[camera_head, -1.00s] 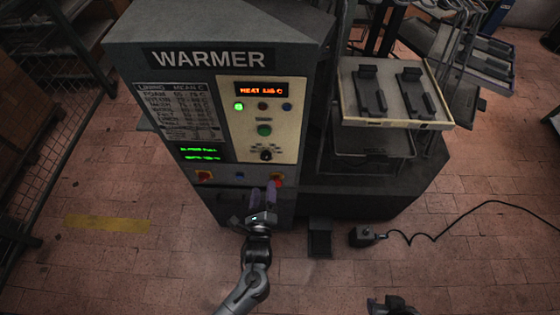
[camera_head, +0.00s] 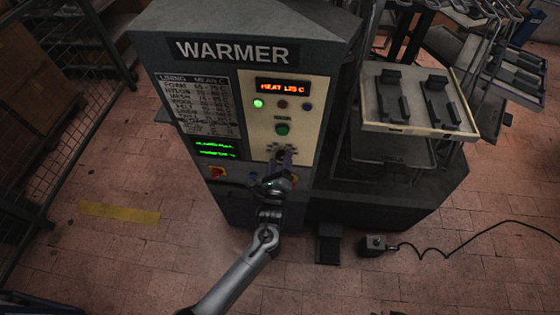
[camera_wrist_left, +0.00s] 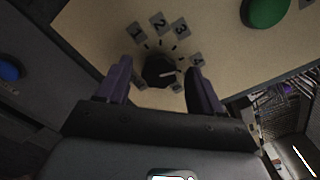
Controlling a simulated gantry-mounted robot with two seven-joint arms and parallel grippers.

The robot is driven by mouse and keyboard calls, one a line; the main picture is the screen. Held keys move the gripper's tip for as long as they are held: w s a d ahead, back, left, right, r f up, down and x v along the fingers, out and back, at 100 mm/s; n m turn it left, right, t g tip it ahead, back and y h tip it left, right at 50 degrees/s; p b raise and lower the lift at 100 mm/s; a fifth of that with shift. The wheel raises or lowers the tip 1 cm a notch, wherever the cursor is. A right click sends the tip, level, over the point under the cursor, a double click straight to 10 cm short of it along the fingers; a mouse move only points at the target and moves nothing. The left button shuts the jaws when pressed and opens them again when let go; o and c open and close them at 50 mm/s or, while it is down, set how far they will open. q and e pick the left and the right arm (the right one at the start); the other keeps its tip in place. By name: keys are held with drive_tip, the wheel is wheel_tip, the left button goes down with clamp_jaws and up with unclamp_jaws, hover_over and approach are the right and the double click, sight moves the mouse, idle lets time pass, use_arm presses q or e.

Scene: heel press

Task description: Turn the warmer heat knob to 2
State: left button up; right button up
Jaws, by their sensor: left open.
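The heat knob (camera_wrist_left: 158,70) is a small dark round knob on the cream panel (camera_wrist_left: 95,35) in the left wrist view. Its white pointer line points right, roughly towards the 4 label (camera_wrist_left: 198,60). The 2 label (camera_wrist_left: 158,22) is above the knob, between the 1 and 3 labels. My left gripper (camera_head: 282,156) is open, with its purple fingers on either side of the knob; contact cannot be told. In the head view the fingers and hand cover most of the knob on the warmer (camera_head: 345,30). My right gripper is out of view.
A green button (camera_head: 282,129) sits above the knob, under the red heat display (camera_head: 283,87). A red switch (camera_head: 216,172) and a blue button are low on the front. A rack with a tray (camera_head: 375,126) stands right. A foot pedal (camera_head: 375,245) and its cable lie on the floor.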

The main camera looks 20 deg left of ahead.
use_arm(q)
drive_tip(key=shift+w, duration=0.3)
drive_tip(key=shift+c, duration=0.4)
drive_tip(key=c, duration=1)
